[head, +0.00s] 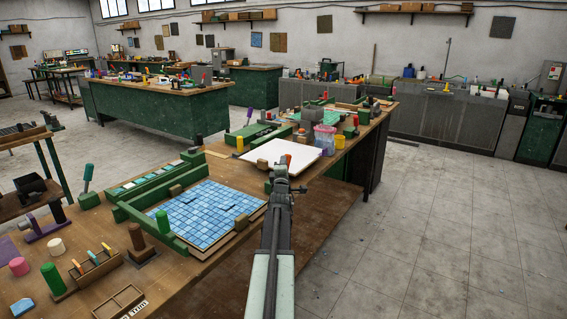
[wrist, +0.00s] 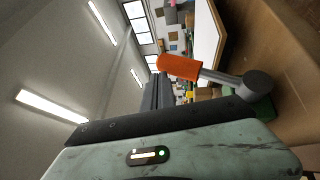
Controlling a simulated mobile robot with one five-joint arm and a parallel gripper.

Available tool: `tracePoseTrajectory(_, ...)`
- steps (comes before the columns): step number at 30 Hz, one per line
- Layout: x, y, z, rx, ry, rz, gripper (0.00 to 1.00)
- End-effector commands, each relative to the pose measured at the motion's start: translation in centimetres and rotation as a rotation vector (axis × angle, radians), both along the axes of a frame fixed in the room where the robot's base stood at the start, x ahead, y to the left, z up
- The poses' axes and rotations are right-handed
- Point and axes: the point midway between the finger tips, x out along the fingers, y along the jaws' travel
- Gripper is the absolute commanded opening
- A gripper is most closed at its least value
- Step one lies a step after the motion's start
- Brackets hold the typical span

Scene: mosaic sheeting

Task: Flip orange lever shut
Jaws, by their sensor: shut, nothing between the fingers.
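The orange lever (wrist: 180,67) shows large in the wrist view, with an orange grip on a grey rod. The rod runs right to a round grey pivot (wrist: 254,86) on a green base (wrist: 262,108). In the head view a small orange part of the lever (head: 288,159) stands up just beyond the end of my arm, at the right edge of the bench. My gripper (head: 281,171) is shut and empty. In the wrist view its dark fingers (wrist: 157,92) point past the grip's left end. I cannot tell whether they touch it. My arm hides part of the lever's mount in the head view.
A wooden bench (head: 215,290) holds a blue mosaic sheet (head: 207,215) between green rails, left of my arm. A white board (head: 283,154) lies beyond, with jars (head: 325,138) right of it. Hand tools and blocks crowd the near left. Open floor (head: 450,220) lies right.

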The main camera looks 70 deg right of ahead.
Motion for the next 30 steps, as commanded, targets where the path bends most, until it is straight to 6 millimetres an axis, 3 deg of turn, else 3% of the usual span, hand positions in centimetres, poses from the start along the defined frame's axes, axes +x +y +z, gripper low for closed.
tracePoseTrajectory(13, -1.5, 7.9, 3.4, 0.000, 0.001, 0.005, 0.00)
tracePoseTrajectory(30, -1.5, 8.6, 3.4, 0.000, 0.001, 0.006, 0.00)
